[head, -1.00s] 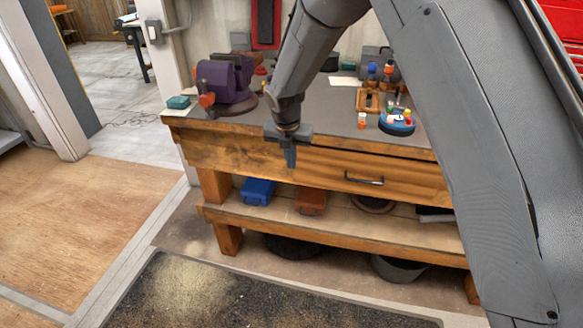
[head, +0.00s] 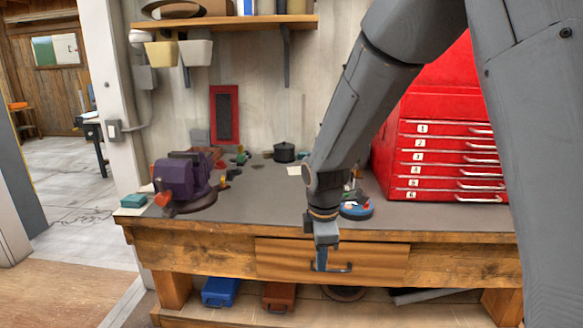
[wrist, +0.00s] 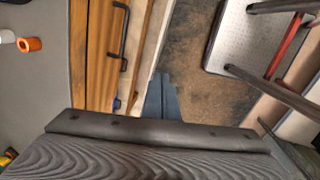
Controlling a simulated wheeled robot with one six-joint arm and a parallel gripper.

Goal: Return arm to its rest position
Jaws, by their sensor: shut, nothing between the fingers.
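My gripper (head: 322,262) hangs pointing down in front of the workbench (head: 190,247) in the head view, over the wooden drawer front (head: 380,262). Its fingers are together and nothing is between them. In the wrist view my gripper (wrist: 163,80) also shows as one narrow closed wedge, with the floor beyond its tips. The drawer handle (head: 331,268) is partly behind the fingers in the head view. I cannot tell the gap between fingers and drawer. My forearm hides part of the bench top.
A purple vise (head: 183,180) stands at the bench's left end. A blue round tray (head: 357,210) and a red tool chest (head: 445,150) are to the right. Blue (head: 220,291) and brown (head: 278,296) boxes lie on the lower shelf. The wrist view shows a stool-like frame (wrist: 285,45).

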